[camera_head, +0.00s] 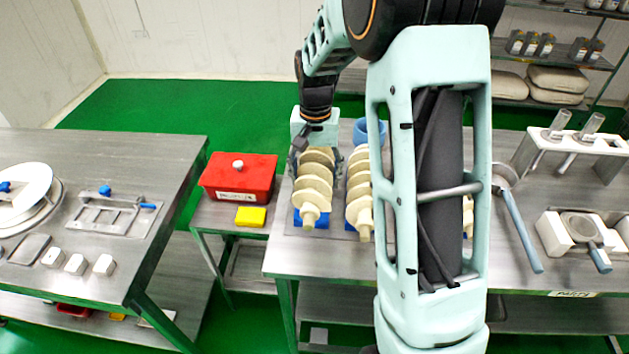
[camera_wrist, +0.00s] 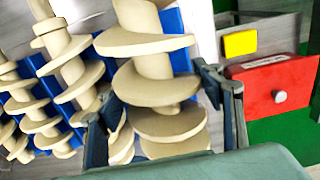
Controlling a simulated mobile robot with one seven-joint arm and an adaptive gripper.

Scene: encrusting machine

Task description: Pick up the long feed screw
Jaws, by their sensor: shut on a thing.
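Cream feed screws with spiral flights lie in a row on the steel table. My gripper (camera_head: 316,158) is shut on the leftmost feed screw (camera_head: 312,188), around its far part. In the wrist view my gripper (camera_wrist: 162,95) has one finger on each side of this screw (camera_wrist: 150,62). The screw lies over a blue support (camera_head: 297,218), and I cannot tell whether it touches it. A second screw (camera_head: 359,192) lies close to its right, and others are mostly hidden behind my arm. Several show in the wrist view (camera_wrist: 66,62). I cannot tell which is longest.
A red box (camera_head: 238,176) and a yellow block (camera_head: 251,216) sit on a lower stand to the left. A blue round container (camera_head: 369,131) stands behind the screws.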

